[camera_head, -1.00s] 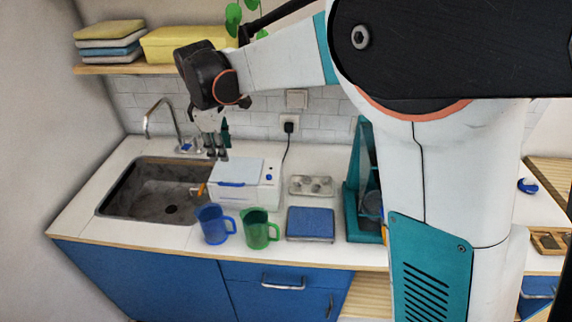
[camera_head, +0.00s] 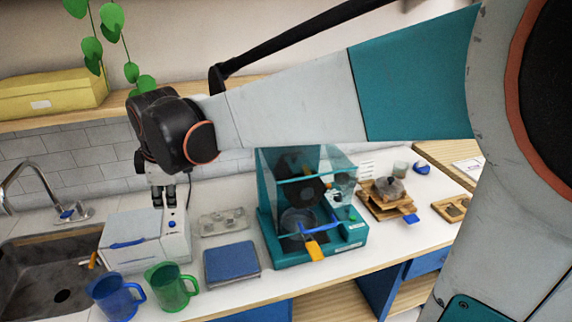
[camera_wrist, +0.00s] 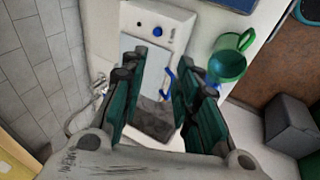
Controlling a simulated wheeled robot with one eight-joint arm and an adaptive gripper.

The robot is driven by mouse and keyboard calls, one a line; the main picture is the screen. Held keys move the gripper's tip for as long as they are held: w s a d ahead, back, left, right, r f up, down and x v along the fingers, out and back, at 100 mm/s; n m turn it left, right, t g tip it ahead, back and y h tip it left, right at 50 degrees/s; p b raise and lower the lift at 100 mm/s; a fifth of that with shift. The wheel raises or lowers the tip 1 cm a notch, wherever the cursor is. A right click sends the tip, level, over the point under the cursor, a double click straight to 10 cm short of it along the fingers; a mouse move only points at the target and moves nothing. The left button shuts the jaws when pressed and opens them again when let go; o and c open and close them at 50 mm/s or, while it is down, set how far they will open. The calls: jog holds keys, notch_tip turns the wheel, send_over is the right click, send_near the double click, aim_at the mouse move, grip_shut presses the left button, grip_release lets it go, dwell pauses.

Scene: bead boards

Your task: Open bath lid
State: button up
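The bath is a white box (camera_head: 172,248) on the counter beside the sink. Its pale lid (camera_head: 133,229) lies flat and looks closed, with a blue handle (camera_head: 127,244) along the front edge. My gripper (camera_head: 164,205) points down over the back of the bath. In the wrist view my gripper (camera_wrist: 156,80) has its dark green fingers spread, with the lid (camera_wrist: 130,47) and the blue handle (camera_wrist: 168,74) seen between them. Nothing is held. Whether a fingertip touches the lid is unclear.
A blue mug (camera_head: 112,299) and a green mug (camera_head: 172,289) stand close in front of the bath. A sink with a tap (camera_head: 42,178) is at left. A blue-topped scale (camera_head: 231,262) and a teal machine (camera_head: 268,230) stand to the right. A shelf (camera_head: 60,122) runs above.

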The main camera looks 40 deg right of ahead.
jog(key=s+d+f+m+b, duration=0.1)
jog(key=s+d+m+b, duration=0.1)
jog(key=s, duration=0.4)
jog(key=shift+d+f+m+t, duration=0.15)
jog(key=shift+m+t, duration=0.15)
jog(key=shift+m, duration=0.2)
